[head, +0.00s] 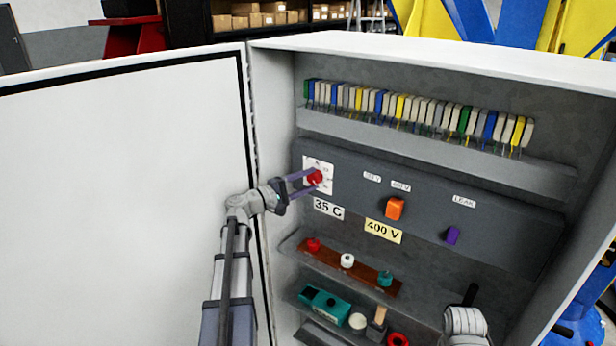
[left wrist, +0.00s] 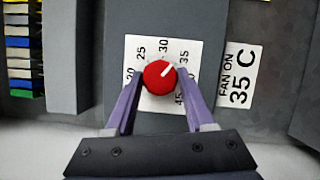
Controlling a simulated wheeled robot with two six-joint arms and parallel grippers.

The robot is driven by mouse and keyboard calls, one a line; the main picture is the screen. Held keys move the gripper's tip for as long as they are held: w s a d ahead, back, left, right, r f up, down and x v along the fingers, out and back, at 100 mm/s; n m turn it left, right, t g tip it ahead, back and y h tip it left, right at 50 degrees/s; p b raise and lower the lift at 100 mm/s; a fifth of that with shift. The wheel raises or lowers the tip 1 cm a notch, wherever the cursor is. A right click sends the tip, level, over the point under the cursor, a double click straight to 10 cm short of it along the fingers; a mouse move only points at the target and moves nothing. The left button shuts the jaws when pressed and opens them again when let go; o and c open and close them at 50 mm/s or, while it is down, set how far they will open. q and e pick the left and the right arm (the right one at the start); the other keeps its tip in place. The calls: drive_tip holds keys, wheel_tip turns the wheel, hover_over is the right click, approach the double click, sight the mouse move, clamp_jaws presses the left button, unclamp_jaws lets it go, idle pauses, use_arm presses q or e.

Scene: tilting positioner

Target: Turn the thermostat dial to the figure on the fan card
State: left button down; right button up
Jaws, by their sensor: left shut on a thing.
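The thermostat dial (head: 315,178) is a red knob on a white scale plate at the left of the grey panel. In the left wrist view the dial (left wrist: 159,76) has a white pointer line aimed up and right, past 30 and roughly at the figure that looks like 35. The fan card (left wrist: 238,76) beside it reads "FAN ON 35 C"; it also shows below the dial in the head view (head: 328,208). My left gripper (left wrist: 160,82) is shut on the dial, one purple finger at each side. My right gripper (head: 470,297) is low at the right, its jaws unclear.
An orange switch (head: 395,208) above a yellow 400 V card (head: 383,231) and a purple switch (head: 452,235) are on the panel. A brown shelf (head: 350,268) with small knobs lies below. The open cabinet door (head: 120,200) stands left of my left arm.

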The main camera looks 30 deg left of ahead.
use_arm(q)
drive_tip(key=shift+r+m+g+p, duration=0.1)
drive_tip(key=shift+m+g+p, duration=0.2)
drive_tip(key=shift+m+p, duration=0.35)
drive_tip(key=shift+m, duration=0.35)
drive_tip(key=shift+c, duration=1.3)
unclamp_jaws()
drive_tip(key=v, duration=0.7)
drive_tip(key=shift+s, duration=0.4)
drive_tip(key=shift+a, duration=0.1)
